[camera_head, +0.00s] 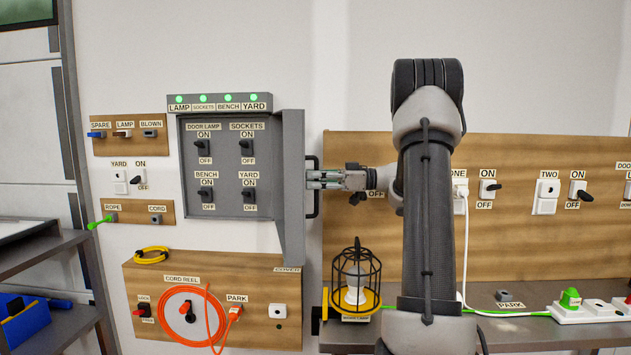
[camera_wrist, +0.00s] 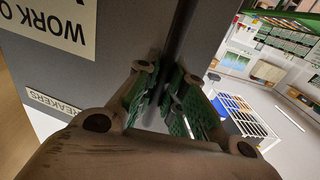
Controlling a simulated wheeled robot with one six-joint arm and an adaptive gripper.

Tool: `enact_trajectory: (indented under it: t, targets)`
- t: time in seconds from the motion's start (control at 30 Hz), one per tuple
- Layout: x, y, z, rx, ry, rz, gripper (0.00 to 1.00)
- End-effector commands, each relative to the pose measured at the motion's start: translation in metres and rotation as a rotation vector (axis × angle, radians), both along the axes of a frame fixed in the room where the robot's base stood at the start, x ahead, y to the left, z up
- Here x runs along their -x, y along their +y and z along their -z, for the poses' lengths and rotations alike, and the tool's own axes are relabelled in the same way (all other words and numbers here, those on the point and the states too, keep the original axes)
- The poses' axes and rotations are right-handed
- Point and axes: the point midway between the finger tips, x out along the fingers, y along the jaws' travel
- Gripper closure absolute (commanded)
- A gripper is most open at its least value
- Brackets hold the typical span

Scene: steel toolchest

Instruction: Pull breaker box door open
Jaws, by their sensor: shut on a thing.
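The grey breaker box (camera_head: 225,150) is on the wall at the left of the head view. Its door (camera_head: 292,190) stands swung open on the right side, seen nearly edge-on, and the switches inside show. A black bar handle (camera_head: 313,208) is on the door's right side. My gripper (camera_head: 318,180) reaches it from the right and is shut on the handle. In the wrist view, the green-padded fingers (camera_wrist: 165,98) close around the dark handle bar (camera_wrist: 181,40), next to the grey door face (camera_wrist: 125,50) with its labels.
A caged work lamp (camera_head: 355,278) stands on the bench below my gripper. A wooden panel with the cord reel (camera_head: 187,315) is below the box. A wooden socket board (camera_head: 530,225) runs along the wall at right, behind my arm.

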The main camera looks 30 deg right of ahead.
Motion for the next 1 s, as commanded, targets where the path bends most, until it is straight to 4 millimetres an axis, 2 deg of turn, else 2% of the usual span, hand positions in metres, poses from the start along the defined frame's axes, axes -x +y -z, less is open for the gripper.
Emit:
enact_trajectory:
  t: [0.07, 0.1, 0.13, 0.43, 0.53, 1.0]
  targets:
    - [0.001, 0.0, 0.0, -0.003, 0.003, -0.002, 1.0]
    - [0.001, 0.0, 0.0, -0.003, 0.003, -0.002, 0.82]
    - [0.001, 0.0, 0.0, -0.002, 0.002, -0.002, 0.79]
    - [0.001, -0.001, 0.0, -0.001, 0.001, 0.0, 0.79]
    - [0.004, -0.007, 0.0, -0.001, 0.001, 0.001, 0.79]
    - [0.052, -0.089, 0.001, -0.002, 0.001, 0.002, 0.79]
